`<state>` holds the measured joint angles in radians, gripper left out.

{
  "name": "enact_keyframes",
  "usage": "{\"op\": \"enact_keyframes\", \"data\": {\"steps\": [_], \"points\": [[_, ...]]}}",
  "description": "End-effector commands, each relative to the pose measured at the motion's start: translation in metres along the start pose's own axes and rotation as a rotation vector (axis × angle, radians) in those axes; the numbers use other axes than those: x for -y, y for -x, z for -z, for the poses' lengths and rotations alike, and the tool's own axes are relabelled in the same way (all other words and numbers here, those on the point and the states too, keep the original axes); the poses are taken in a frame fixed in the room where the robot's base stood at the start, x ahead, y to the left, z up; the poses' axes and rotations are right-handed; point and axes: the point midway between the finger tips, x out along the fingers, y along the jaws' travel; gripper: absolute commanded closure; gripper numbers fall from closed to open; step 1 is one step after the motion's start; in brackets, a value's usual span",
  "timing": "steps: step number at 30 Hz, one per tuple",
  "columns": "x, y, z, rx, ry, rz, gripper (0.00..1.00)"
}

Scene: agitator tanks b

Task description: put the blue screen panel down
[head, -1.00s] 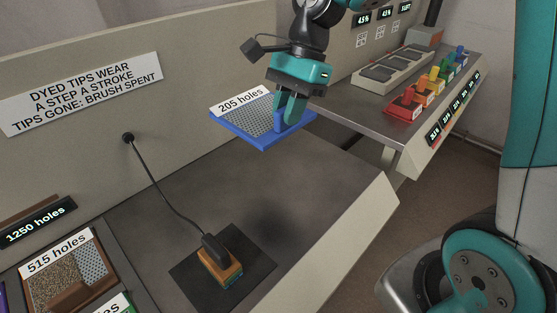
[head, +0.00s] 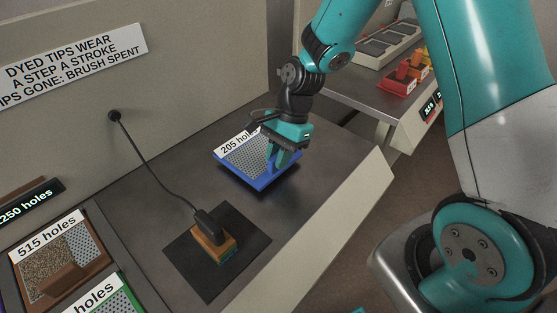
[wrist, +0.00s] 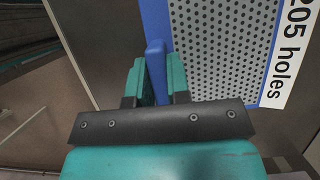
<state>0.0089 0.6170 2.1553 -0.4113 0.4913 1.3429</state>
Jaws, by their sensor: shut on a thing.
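The blue screen panel (head: 245,165) has a blue frame, a perforated grey face and a "205 holes" label. It is at or just above the grey bench top, behind the black mat; I cannot tell if it touches. My gripper (head: 279,160) is shut on the panel's upright blue handle at its right side. In the wrist view the teal fingers (wrist: 158,82) sit on both sides of the blue handle (wrist: 156,62), and the perforated face (wrist: 222,45) lies to the right. The fingers hide part of the handle.
A wooden brush (head: 214,243) with a black cord rests on a black mat (head: 192,272) in front of the panel. A brown "515 holes" panel (head: 98,278) is at the left. Red and yellow blocks stand on the far bench (head: 362,98).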

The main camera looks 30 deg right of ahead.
Motion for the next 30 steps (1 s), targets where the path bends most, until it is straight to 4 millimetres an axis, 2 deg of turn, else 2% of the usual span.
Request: {"op": "enact_keyframes", "data": {"steps": [3, 13, 14, 17, 26, 30], "points": [[0.0, -0.014, 0.005, 0.0, 0.0, -0.001, 1.0], [0.0, -0.017, 0.007, 0.0, 0.001, 0.0, 1.0], [0.0, -0.017, 0.007, -0.001, 0.0, -0.001, 0.81], [0.0, -0.016, 0.007, -0.001, 0.0, 0.0, 0.58], [0.0, -0.015, 0.006, -0.001, 0.0, 0.0, 0.58], [0.001, 0.0, 0.006, -0.002, 0.001, 0.004, 0.58]]}}
